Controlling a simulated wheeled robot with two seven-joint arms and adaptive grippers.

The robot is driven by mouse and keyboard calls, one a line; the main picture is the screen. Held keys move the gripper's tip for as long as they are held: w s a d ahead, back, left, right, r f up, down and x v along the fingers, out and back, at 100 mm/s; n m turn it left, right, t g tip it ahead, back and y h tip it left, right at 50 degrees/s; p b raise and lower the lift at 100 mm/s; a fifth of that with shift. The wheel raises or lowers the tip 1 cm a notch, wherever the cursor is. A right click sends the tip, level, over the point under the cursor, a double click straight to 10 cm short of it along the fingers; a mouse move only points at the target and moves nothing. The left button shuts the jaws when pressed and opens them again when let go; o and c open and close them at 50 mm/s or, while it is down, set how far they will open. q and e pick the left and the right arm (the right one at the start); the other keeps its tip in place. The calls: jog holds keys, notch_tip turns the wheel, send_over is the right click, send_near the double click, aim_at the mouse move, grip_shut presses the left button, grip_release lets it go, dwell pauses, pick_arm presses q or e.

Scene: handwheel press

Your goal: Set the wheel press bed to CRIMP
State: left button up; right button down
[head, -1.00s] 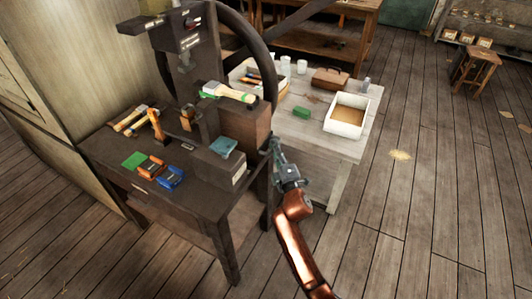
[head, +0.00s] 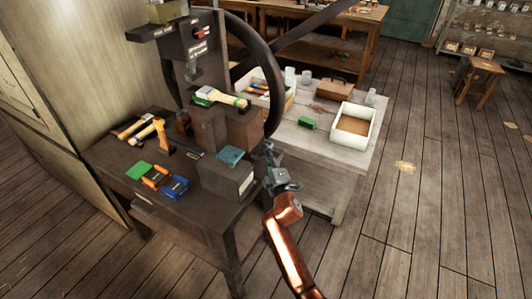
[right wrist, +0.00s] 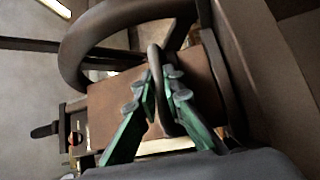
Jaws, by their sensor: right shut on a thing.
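The wheel press (head: 200,50) stands on a dark bench, its head carrying small labels too small to read. Its large dark handwheel (head: 276,75) is on the press's right side; its curved rim also shows in the right wrist view (right wrist: 85,45). My right gripper (head: 268,158) is at the wheel's lower edge. In the right wrist view its green fingers (right wrist: 158,95) are shut on a dark, narrow part of the handwheel between them. The bed setting cannot be read. My left gripper is not in view.
On the bench (head: 110,170) lie wooden-handled tools (head: 148,130), a green block (head: 139,171), orange and blue items, and a teal pad (head: 230,155) on a dark box. A pale table (head: 330,150) behind holds a white tray (head: 372,125). Open floor lies to the right.

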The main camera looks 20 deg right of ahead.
jog(key=c, duration=2)
grip_release()
jog(key=s, duration=0.4)
jog(key=s+a+f, duration=0.1)
jog(key=s, duration=0.6)
jog(key=shift+s+a+f, duration=0.3)
jog(key=shift+s+a, duration=0.05)
jog(key=shift+s, duration=0.05)
